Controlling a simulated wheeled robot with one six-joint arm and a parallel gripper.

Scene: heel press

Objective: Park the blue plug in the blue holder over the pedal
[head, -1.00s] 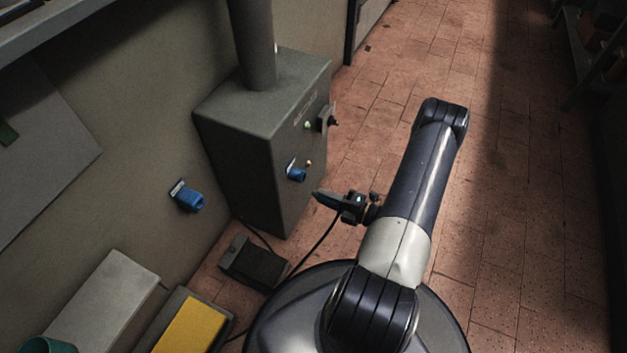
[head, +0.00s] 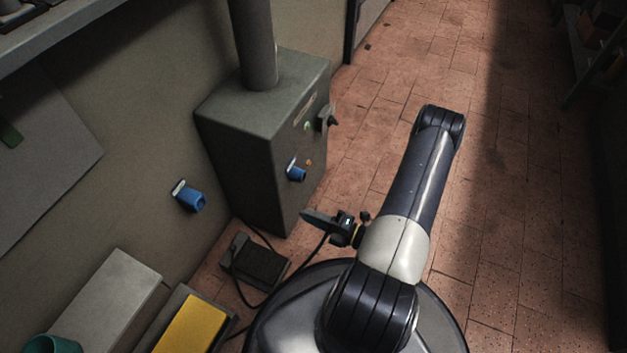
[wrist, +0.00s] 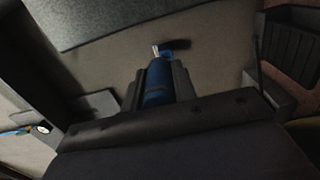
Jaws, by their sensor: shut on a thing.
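My gripper (head: 318,218) is shut on the blue plug (wrist: 158,82), which shows between the fingers in the wrist view. In the head view the plug is dark and hard to tell from the fingers. The blue holder (head: 188,196) with a white label is on the wall at left, and nothing visible sits in it. In the wrist view the holder (wrist: 168,52) is just beyond the plug's far end, partly hidden. My gripper is to the right of the holder, apart from it. The dark pedal (head: 256,262) is on the floor, below and right of the holder.
A grey cabinet (head: 240,150) with a post stands behind my gripper. It carries a blue socket (head: 296,172), small lamps and a dark knob. A black cable (head: 313,255) runs near the pedal. A grey box (head: 108,300) and a yellow-topped block (head: 190,325) stand at lower left.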

